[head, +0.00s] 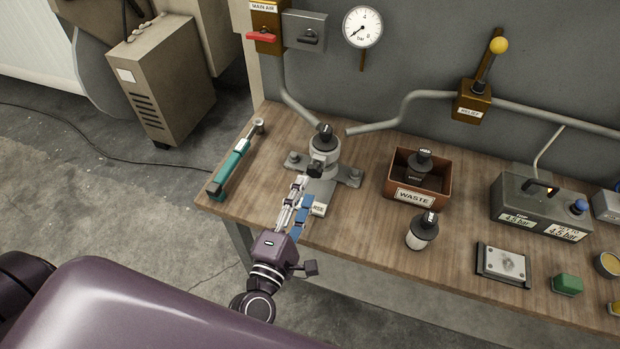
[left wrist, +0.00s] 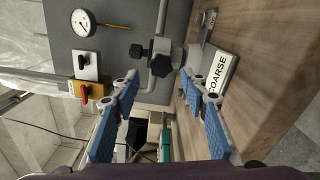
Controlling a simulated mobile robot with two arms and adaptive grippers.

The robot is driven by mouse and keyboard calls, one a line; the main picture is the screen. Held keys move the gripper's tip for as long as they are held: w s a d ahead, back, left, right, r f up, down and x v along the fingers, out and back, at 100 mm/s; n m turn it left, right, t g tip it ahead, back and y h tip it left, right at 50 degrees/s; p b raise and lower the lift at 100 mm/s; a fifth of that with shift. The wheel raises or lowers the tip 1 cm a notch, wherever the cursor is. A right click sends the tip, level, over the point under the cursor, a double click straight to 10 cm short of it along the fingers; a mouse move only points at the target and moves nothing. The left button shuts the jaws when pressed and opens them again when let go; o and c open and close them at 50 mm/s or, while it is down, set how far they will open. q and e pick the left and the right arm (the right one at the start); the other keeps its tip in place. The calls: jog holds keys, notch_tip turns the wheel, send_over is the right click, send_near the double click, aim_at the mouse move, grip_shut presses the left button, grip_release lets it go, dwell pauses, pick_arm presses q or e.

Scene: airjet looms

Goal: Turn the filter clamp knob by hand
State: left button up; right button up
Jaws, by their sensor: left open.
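The filter unit (head: 326,158) is a grey body bolted to the bench by a flanged base, with a black cap on top. A black clamp knob (head: 314,170) sticks out of its near side. My left gripper (head: 300,182) is open and points at this knob from the front, close to it. In the left wrist view, the knob (left wrist: 160,66) shows in the gap between the fingertips (left wrist: 159,78), just beyond them. I cannot see any contact. The COARSE label (left wrist: 217,73) lies right of the fingers. My right gripper is not in view.
A teal tool (head: 231,168) lies left of the unit. A WASTE bin (head: 396,195) holding a black-capped cartridge and a loose cartridge (head: 421,232) stand to the right. A grey pipe (head: 388,124) runs behind. A MAIN AIR switch (head: 265,30) and a gauge (head: 362,27) are on the wall.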

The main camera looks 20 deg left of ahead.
aim_at(314, 172)
pick_arm(q)
jog(key=shift+w+d, duration=0.1)
jog(key=shift+w, duration=2.55)
jog(key=c, duration=0.9)
